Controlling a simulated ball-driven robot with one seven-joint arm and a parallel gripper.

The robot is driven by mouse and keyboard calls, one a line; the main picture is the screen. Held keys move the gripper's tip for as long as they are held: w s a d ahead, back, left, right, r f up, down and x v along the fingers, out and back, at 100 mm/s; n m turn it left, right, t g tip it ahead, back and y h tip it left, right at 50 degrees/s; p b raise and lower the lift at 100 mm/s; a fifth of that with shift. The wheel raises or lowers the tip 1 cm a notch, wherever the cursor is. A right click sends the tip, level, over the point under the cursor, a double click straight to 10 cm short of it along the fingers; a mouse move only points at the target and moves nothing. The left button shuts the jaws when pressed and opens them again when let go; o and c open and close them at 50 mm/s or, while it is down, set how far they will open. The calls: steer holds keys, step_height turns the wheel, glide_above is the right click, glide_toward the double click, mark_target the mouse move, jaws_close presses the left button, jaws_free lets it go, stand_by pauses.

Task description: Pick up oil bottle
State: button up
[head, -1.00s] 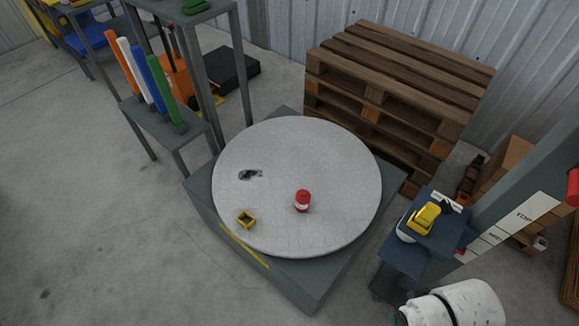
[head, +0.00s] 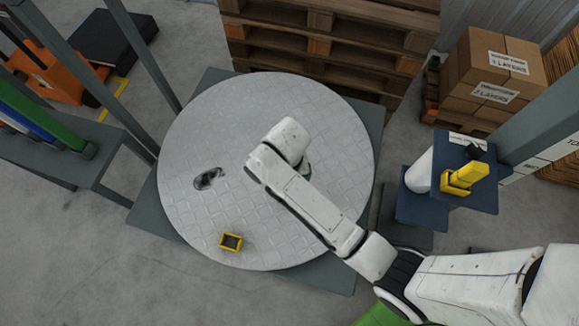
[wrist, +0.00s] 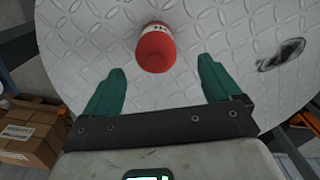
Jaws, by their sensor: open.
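The oil bottle looks like a small red bottle with a white band. In the wrist view the red bottle (wrist: 156,50) stands on the round grey diamond-plate table (head: 195,130), ahead of and between my fingertips. My gripper (wrist: 162,72) has two green fingers spread wide, and they are apart from the bottle.
A small yellow open box (head: 231,242) and a dark ragged patch (head: 208,179) are on the table's left side. Wooden pallets (head: 330,45) stand behind. A blue stand with a yellow item (head: 464,178) is at right, and cardboard boxes (head: 495,70) at back right.

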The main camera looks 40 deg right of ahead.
steer(key=shift+s+d+f+b, duration=0.15)
steer(key=shift+f+b, duration=0.2)
steer(key=shift+f, duration=1.35)
steer(key=shift+s+d+f+b, duration=0.1)
steer(key=shift+f+b, duration=0.25)
steer(key=shift+f, duration=1.3)
steer(key=shift+c, duration=0.4)
steer(key=c, duration=1.1)
steer(key=shift+c, duration=0.2)
steer(key=shift+w+r, duration=0.1)
